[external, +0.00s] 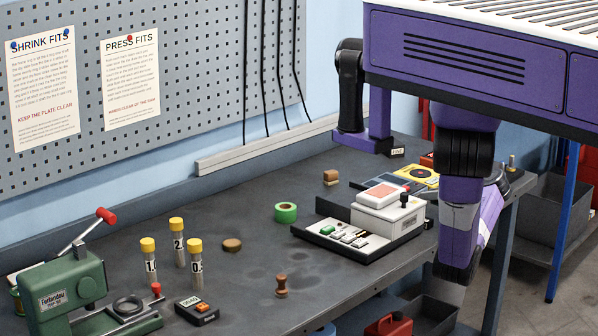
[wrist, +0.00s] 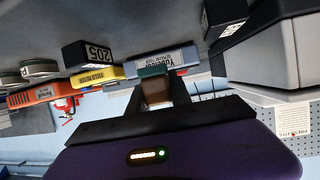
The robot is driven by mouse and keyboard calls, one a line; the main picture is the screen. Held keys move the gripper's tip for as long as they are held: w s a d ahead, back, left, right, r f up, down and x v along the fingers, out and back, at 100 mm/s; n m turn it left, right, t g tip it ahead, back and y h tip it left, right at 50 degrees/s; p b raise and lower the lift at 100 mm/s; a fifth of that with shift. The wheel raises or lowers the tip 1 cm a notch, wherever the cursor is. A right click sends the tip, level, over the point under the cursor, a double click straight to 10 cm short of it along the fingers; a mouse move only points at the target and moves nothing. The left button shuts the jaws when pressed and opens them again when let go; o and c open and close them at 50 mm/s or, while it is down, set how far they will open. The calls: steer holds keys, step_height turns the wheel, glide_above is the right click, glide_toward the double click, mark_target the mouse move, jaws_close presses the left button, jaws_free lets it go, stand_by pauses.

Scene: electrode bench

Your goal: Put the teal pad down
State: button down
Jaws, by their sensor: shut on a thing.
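In the wrist view my gripper (wrist: 156,95) is shut on a small block with a brown body and a teal end, the teal pad (wrist: 153,71). The teal end faces away from my palm, and the brown part sits between the dark fingers. The wrist view is strongly tilted, so I cannot tell whether the pad touches anything beyond it. In the external view my purple arm hangs over the right end of the bench; the fingers and the pad cannot be made out there.
A yellow meter (wrist: 97,77), an orange box (wrist: 35,95) and a black block marked 205 (wrist: 89,54) show near the pad. On the bench stand a white-topped device (external: 388,211), green tape (external: 285,212), yellow-capped tubes (external: 178,240) and a green press (external: 65,290). The mid-bench is fairly clear.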

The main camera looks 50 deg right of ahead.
mark_target(431, 215)
steer(key=shift+f, duration=1.85)
steer(key=shift+f+b, duration=0.25)
steer(key=shift+b, duration=0.1)
steer(key=c, duration=1.2)
jaws_free()
steer(key=shift+o, duration=0.2)
steer(key=shift+r+p, duration=0.2)
steer(key=shift+p, duration=0.45)
steer(key=v, duration=0.2)
steer(key=b+v, duration=0.1)
steer(key=v, duration=0.1)
steer(key=b+v, duration=0.1)
steer(key=v, duration=0.1)
steer(key=shift+s+f, duration=0.15)
steer(key=shift+s, duration=0.2)
steer(key=shift+o, duration=0.4)
steer(key=shift+s+a+r, duration=0.1)
steer(key=shift+s+r, duration=0.15)
steer(key=shift+s, duration=0.3)
